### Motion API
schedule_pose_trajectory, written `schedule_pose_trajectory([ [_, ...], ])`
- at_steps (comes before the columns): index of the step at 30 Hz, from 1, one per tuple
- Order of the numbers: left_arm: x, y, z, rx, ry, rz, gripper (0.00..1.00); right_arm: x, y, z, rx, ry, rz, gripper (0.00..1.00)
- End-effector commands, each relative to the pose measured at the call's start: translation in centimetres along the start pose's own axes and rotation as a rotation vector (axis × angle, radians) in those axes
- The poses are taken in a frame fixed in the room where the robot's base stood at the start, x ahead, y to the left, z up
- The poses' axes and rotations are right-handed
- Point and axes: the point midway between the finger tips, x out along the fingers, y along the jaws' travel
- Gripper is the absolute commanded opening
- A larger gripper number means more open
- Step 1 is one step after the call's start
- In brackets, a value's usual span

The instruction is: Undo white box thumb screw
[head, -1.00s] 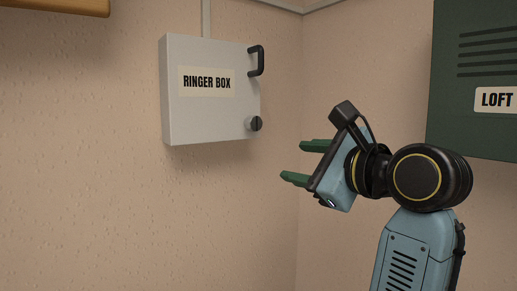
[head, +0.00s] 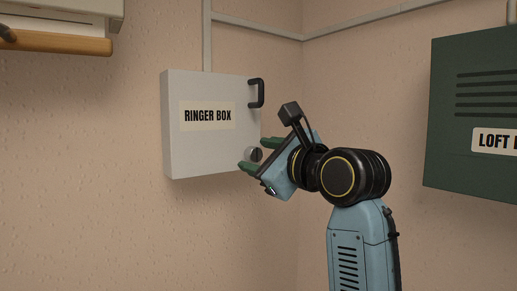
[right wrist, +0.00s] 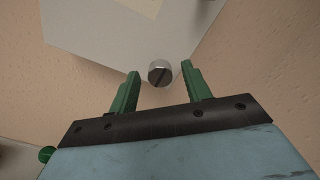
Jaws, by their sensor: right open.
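The white box (head: 205,150), labelled RINGER BOX, hangs on the left wall near the corner, its door shut. Its round thumb screw (head: 255,154) sits at the door's lower right, partly hidden by my gripper. In the right wrist view the thumb screw (right wrist: 159,73) is a silver knob with a dark slotted face, near the box's corner. My right gripper (head: 256,154) is open. Its green fingers lie on either side of the screw in the picture; in the wrist view the screw shows between and just beyond the fingertips (right wrist: 160,78). I cannot tell whether they touch. My left gripper is out of view.
A black handle (head: 257,93) is on the door above the screw. A green box (head: 470,110) with slots and a LOFT label hangs on the right wall. A wooden rail (head: 55,41) juts in at upper left. Grey conduit (head: 207,40) runs above the box.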

Motion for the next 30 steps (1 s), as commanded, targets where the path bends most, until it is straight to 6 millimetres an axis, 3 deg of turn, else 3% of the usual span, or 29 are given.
schedule_pose_trajectory([
  [12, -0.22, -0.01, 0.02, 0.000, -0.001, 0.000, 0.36, 0.83, 0.01, -0.08, 0.000, 0.001, -0.001, 0.48],
  [22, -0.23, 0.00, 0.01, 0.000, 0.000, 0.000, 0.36, 0.81, 0.01, -0.06, 0.000, 0.001, 0.000, 0.05],
  [30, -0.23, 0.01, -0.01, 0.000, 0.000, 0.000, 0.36, 0.81, 0.02, -0.05, -0.025, 0.001, 0.000, 0.04],
])
